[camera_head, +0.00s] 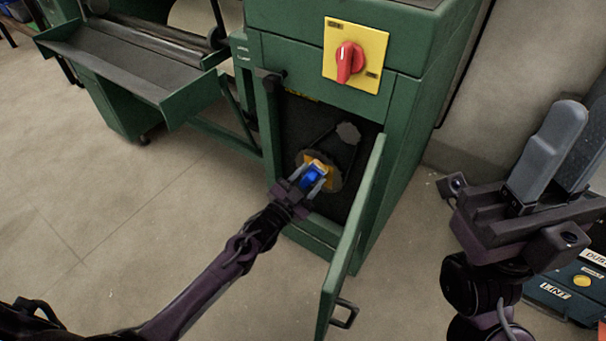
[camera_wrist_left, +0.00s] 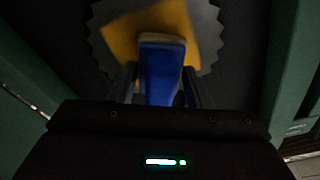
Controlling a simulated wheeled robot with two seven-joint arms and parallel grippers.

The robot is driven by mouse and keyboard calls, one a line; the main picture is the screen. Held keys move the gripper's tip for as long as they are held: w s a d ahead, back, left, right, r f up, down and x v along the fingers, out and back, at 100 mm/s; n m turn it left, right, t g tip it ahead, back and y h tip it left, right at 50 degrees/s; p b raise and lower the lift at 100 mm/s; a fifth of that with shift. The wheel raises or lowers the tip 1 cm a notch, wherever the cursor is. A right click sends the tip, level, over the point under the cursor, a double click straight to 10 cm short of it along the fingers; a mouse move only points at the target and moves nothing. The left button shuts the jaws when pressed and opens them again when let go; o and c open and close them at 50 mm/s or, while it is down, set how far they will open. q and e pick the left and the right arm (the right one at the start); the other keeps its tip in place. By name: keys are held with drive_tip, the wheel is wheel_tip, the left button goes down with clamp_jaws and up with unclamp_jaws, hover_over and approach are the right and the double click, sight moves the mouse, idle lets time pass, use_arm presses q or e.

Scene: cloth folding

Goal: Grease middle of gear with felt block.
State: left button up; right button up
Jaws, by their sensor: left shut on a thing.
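The large grey toothed gear (camera_wrist_left: 207,35) sits inside the open cabinet of the green machine; it also shows in the head view (camera_head: 334,183). An orange-yellow patch (camera_wrist_left: 122,36) covers its middle. My left gripper (camera_head: 314,178) is shut on the blue felt block (camera_wrist_left: 162,78), which has a pale tip (camera_wrist_left: 162,38). The tip overlaps the patch in the left wrist view; I cannot tell whether they touch. The block hides part of the gear. My right gripper (camera_head: 562,150) is raised at the right, away from the gear, its grey fingers side by side.
The green cabinet door (camera_head: 350,245) stands open just right of my left gripper. A smaller grey gear (camera_head: 348,132) sits above the large one. A red switch (camera_head: 345,62) is on a yellow plate above. A dark box (camera_head: 570,290) lies at the lower right. The floor at left is clear.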

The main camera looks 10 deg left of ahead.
use_arm(q)
drive_tip(key=shift+s+d+r+p, duration=0.15)
drive_tip(key=shift+s+d, duration=0.25)
drive_tip(key=shift+d, duration=0.85)
drive_tip(key=shift+s+d+f+p, duration=0.1)
drive_tip(key=shift+s+d+p, duration=0.2)
drive_tip(key=shift+d, duration=0.9)
drive_tip(key=shift+s+r, duration=0.1)
drive_tip(key=shift+s, duration=0.05)
drive_tip(key=shift+s+p, duration=0.25)
drive_tip(key=shift+p, duration=0.05)
drive_tip(key=p+v, duration=0.2)
drive_tip(key=v, duration=0.1)
drive_tip(key=p+v, duration=0.1)
drive_tip(key=v, duration=0.1)
drive_tip(key=shift+s+r, duration=0.1)
drive_tip(key=shift+s, duration=0.05)
